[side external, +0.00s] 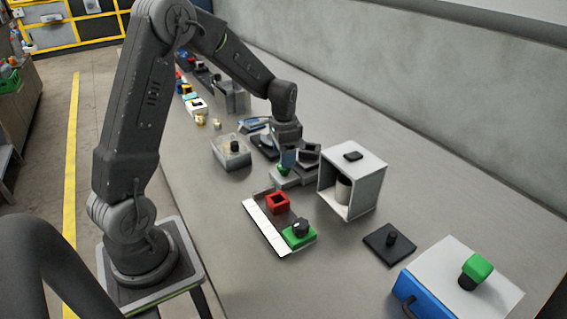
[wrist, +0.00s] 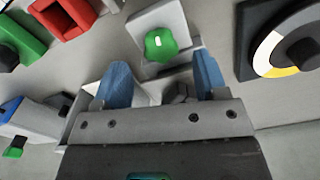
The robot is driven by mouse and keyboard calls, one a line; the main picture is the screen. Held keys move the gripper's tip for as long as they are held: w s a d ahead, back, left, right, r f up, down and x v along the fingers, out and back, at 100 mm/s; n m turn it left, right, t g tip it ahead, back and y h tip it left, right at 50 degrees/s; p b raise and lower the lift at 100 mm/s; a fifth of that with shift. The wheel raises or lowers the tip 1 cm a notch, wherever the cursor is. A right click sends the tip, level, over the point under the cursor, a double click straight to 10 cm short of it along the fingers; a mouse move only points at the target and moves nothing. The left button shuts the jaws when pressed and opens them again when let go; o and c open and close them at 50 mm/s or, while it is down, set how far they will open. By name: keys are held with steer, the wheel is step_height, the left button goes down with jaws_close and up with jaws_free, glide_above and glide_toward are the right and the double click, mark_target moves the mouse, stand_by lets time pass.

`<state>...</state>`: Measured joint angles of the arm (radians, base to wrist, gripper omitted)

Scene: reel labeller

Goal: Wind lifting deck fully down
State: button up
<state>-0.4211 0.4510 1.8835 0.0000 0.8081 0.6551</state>
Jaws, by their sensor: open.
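A green lobed knob (wrist: 161,45) sits on a light grey block (wrist: 150,18) in the wrist view. In the side view the green knob (side external: 284,171) shows low under my gripper (side external: 288,158). My gripper (wrist: 163,80) is open, its two blue fingers spread apart, with the knob ahead of the gap between them and not between the tips. I see no contact with the knob. A grey stepped unit with a dark top (side external: 309,153) stands right beside the gripper; it may be the lifting deck, but its height is hard to tell, partly hidden by the arm.
A white open-fronted box (side external: 367,163) stands close on the right. A tray (side external: 262,222) with a red square block (side external: 278,203) and a green block with a black knob (side external: 299,234) lies in front. A dial with a black knob (wrist: 302,53) is at right in the wrist view.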

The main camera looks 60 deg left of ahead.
steer(key=shift+f, duration=1.8)
steer(key=shift+c, duration=0.5)
steer(key=c, duration=0.8)
steer(key=n, duration=0.4)
steer(key=shift+d+n, duration=0.1)
steer(key=shift+n, duration=2.4)
steer(key=shift+r, duration=0.1)
